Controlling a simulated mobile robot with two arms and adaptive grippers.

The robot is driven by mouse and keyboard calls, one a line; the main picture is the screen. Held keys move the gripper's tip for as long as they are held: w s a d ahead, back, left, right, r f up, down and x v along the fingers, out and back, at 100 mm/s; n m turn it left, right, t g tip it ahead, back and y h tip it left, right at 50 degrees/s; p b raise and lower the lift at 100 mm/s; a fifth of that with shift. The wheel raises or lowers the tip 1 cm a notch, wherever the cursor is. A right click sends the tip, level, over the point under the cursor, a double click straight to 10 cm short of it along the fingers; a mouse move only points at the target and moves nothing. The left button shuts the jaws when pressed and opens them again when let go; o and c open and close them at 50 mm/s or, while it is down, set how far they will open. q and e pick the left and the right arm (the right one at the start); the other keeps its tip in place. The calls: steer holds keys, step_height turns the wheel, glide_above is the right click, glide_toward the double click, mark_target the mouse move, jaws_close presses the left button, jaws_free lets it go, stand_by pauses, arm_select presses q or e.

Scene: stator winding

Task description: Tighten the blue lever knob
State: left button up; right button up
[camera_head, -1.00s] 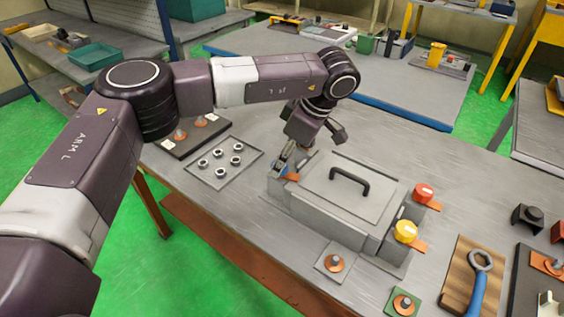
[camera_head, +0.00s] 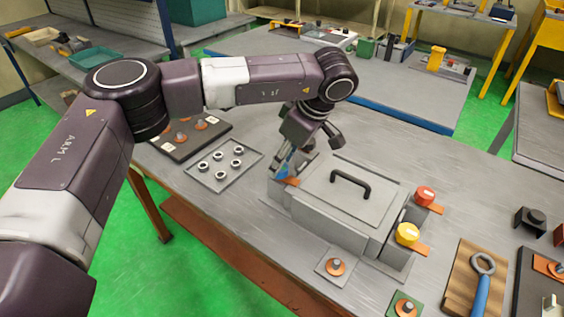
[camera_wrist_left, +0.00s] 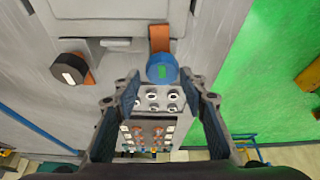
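The blue lever knob (camera_wrist_left: 162,68) has a green mark on its face and an orange lever (camera_wrist_left: 159,38) behind it. It sits on the near-left side of the grey box (camera_head: 345,190), where the head view shows only a bit of blue (camera_head: 281,171) beside my fingers. My left gripper (camera_wrist_left: 161,84) is open, its two fingers spread to either side of the knob, with gaps visible on both sides. In the head view the left gripper (camera_head: 288,161) is at the box's left end. My right gripper is not in view.
A black knob (camera_wrist_left: 69,67) is beside the blue one. Red (camera_head: 425,195) and yellow (camera_head: 407,233) knobs are on the box's right side. A tray with several rings (camera_head: 222,165) lies left of the box. A blue-handled wrench (camera_head: 482,285) lies at the right.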

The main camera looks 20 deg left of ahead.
mark_target(298, 183)
arm_select(q)
steer(key=shift+o, duration=0.9)
steer(key=shift+s+f, duration=0.1)
steer(key=shift+f, duration=0.05)
steer(key=shift+d, duration=0.1)
steer(key=v, duration=1.2)
steer(key=shift+f, duration=0.1)
